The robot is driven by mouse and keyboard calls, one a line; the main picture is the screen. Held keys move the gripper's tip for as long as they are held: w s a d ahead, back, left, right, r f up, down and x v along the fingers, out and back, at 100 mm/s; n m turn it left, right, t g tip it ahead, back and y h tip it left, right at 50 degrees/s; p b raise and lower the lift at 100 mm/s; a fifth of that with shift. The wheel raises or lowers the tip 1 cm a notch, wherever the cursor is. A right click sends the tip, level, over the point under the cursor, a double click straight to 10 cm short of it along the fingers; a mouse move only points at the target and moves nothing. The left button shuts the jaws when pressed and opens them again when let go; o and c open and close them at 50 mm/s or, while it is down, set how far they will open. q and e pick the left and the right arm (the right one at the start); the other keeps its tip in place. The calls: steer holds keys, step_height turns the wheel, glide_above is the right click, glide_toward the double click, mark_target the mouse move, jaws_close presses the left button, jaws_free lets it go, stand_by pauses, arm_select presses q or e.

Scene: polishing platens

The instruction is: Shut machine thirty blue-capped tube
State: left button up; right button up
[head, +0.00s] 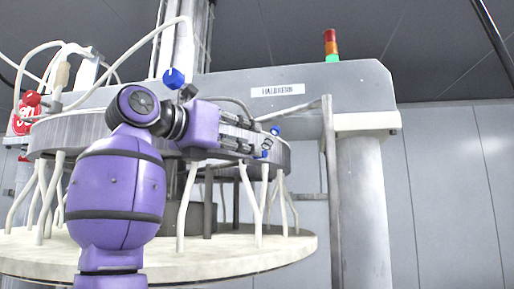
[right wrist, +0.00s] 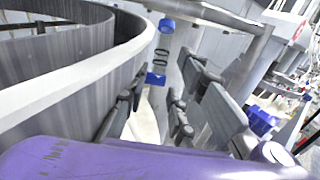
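The polishing machine has a pale beam with a printed label (head: 277,90), too small to read surely. Blue shows at the upper part (head: 275,131) and lower part (head: 266,154) of a fitting on the platen's right side. In the right wrist view this is a clear tube with dark rings (right wrist: 160,55), a blue top (right wrist: 166,25) and a blue lower piece (right wrist: 155,79). My right gripper (head: 254,146) points right, beside the fitting. Its fingers (right wrist: 158,92) are apart, with the lower blue piece in line between them; contact is unclear. My left gripper is out of view.
Another blue cap (head: 174,78) sits on a white hose at upper left. A red fitting (head: 32,98) is at far left. The round drum (head: 70,134) stands close to my right gripper, a grey post (head: 331,190) just right. White legs rise from the round table (head: 215,255).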

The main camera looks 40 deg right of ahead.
mark_target(264, 143)
steer(key=d+p, duration=0.1)
steer(key=d, duration=0.5)
steer(key=shift+w+d+r, duration=0.1)
steer(key=shift+r, duration=0.05)
steer(key=shift+w+d, duration=0.15)
steer(key=shift+d, duration=0.5)
jaws_close()
